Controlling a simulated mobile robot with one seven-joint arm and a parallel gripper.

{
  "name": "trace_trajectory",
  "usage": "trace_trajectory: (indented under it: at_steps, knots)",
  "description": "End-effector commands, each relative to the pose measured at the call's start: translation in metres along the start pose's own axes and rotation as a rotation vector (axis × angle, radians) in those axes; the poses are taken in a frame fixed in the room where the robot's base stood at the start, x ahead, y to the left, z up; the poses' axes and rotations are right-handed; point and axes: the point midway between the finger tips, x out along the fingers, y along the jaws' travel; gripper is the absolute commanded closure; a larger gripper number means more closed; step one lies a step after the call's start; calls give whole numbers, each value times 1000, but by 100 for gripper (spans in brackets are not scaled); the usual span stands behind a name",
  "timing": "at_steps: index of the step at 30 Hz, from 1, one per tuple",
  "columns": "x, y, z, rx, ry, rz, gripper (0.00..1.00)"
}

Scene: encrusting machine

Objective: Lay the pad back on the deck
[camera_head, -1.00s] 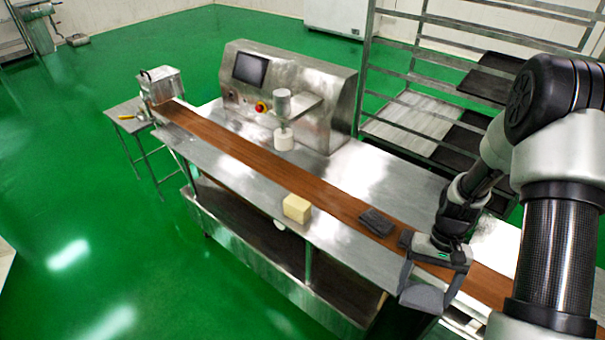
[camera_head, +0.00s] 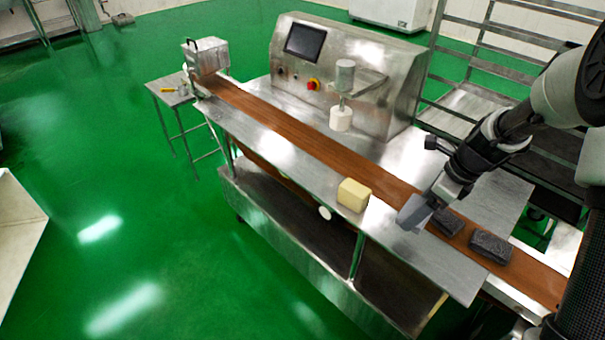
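Two dark grey pads lie on the brown belt that runs along the steel deck (camera_head: 463,277). One pad (camera_head: 447,222) is just right of my gripper, and the other pad (camera_head: 490,247) is a little further right. My gripper (camera_head: 412,213) points down in front of the left pad, over the deck's front strip or the belt edge. I see it from the side as one grey slab. Whether its fingers are apart, hold anything or touch the pad cannot be told. A pale yellow block (camera_head: 353,195) sits on the deck's front strip, left of my gripper.
The steel machine (camera_head: 345,75) with a screen and red knob stands behind the belt (camera_head: 290,132). A white cylinder (camera_head: 341,119) hangs under its nozzle. A rack (camera_head: 480,100) stands at the back right. The belt left of the block is clear.

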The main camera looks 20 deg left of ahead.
Motion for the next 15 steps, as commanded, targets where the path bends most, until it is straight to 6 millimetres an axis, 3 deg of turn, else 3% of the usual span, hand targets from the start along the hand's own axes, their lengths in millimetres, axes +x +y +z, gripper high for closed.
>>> trace_trajectory:
  at_steps: [9, 15]
  knots:
    - [-1, -4, 8, 118, 2, -34, 40]
    - [30, -4, -3, 118, 3, -31, 40]
